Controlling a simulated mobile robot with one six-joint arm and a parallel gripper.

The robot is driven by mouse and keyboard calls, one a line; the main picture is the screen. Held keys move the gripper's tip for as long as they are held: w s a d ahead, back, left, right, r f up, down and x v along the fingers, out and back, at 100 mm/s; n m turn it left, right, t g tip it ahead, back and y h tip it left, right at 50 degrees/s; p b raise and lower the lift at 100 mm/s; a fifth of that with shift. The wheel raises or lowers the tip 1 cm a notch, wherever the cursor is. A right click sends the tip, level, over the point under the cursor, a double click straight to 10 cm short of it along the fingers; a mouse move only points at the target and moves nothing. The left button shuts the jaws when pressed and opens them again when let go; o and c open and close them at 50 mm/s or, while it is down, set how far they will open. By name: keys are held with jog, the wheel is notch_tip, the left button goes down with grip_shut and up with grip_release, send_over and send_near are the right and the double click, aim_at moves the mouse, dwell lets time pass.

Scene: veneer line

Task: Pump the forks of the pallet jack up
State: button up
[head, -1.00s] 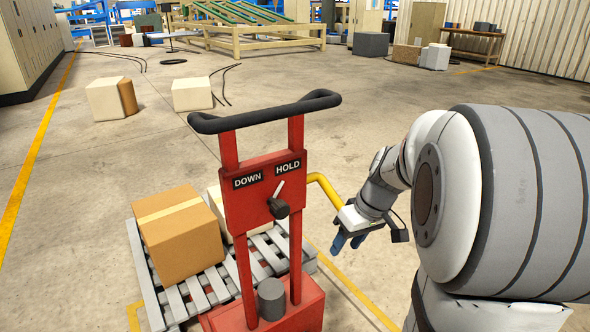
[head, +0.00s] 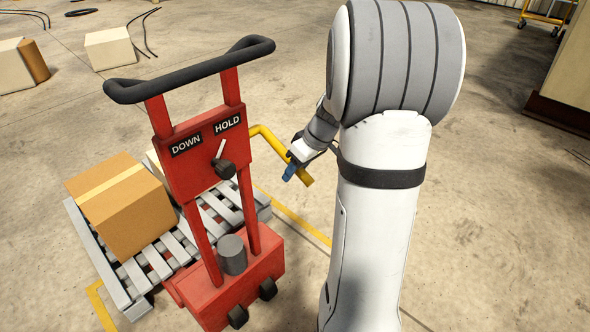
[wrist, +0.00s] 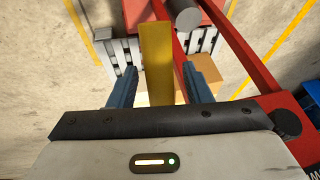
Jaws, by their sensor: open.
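The red pallet jack (head: 245,280) has a black handlebar (head: 190,75) and a panel (head: 205,155) marked DOWN and HOLD. Its selector lever (head: 223,168) has a white pointer tilted toward HOLD. A yellow pump handle (head: 268,140) sticks out at the jack's right side. My gripper (head: 291,171) is at the outer end of this handle. In the wrist view, the yellow handle (wrist: 157,65) lies between the two blue fingers of my open gripper (wrist: 160,88), with a gap on each side. The forks are hidden under the grey slatted pallet (head: 165,262).
A taped cardboard box (head: 120,205) sits on the pallet, with a paler box (head: 153,162) partly hidden behind the jack. Loose boxes (head: 110,48) stand on the floor at upper left. A cabinet-like block (head: 570,80) stands at far right. Floor between is clear.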

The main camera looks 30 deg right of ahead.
grip_shut()
dwell(0.5)
